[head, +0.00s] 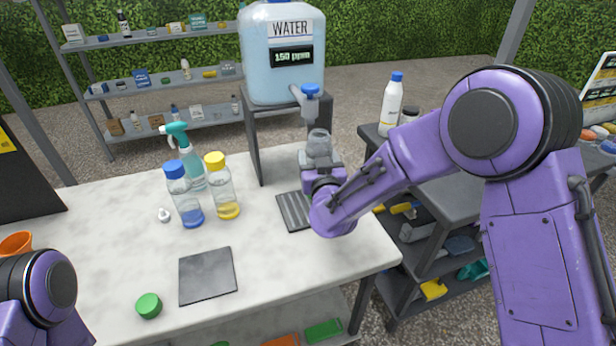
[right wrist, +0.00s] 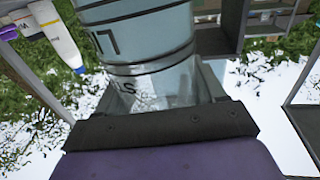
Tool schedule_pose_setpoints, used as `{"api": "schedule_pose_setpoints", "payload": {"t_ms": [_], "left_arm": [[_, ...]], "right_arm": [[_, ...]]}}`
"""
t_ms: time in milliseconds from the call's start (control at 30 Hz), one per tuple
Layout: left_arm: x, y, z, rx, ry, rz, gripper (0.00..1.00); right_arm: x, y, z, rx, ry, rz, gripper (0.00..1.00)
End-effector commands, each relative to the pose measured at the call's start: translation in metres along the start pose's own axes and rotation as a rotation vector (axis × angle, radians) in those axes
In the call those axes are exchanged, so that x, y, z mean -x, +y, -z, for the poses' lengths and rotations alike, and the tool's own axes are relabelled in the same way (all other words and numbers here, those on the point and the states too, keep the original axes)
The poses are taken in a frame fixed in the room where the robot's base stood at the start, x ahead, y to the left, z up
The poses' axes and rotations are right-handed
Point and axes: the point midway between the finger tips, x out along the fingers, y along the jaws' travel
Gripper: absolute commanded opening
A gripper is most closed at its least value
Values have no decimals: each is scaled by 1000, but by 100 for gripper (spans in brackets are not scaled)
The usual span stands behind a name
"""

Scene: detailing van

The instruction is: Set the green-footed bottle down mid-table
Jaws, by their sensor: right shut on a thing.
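My right gripper (head: 320,164) is shut on a clear grey bottle (head: 319,143) under the tap of the water tank. In the right wrist view the clear bottle (right wrist: 145,35) fills the space between the jaws (right wrist: 160,98), with dark ring lines and letters on its wall. Its foot is hidden, so I cannot see any green on it. The white marbled table (head: 110,235) has a dark square mat (head: 207,275) near its front middle. A green cap (head: 149,305) lies left of the mat. My left arm shows at the lower left, but its gripper is out of view.
A blue-capped bottle (head: 184,195), a yellow-capped bottle (head: 222,186) and a teal spray bottle (head: 183,150) stand behind the mat. The water tank (head: 283,60) stands on a dark frame above a ribbed drip tray (head: 293,211). An orange cup (head: 15,244) is at left.

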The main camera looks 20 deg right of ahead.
Motion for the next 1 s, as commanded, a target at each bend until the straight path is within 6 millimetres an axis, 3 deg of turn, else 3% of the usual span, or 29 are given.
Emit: {"api": "schedule_pose_setpoints", "payload": {"t_ms": [133,433,600,967,1000], "left_arm": [[3,0,1,0,0,0,95],[5,0,2,0,0,0,95],[9,-1,4,0,0,0,95],[4,0,2,0,0,0,95],[4,0,2,0,0,0,95]], "right_arm": [[-26,-8,-29,0,0,0,22],[-54,-16,-66,0,0,0,22],[-52,-16,-85,0,3,1,22],[-52,-16,-92,0,3,1,22],[-52,-16,-92,0,1,1,76]]}}
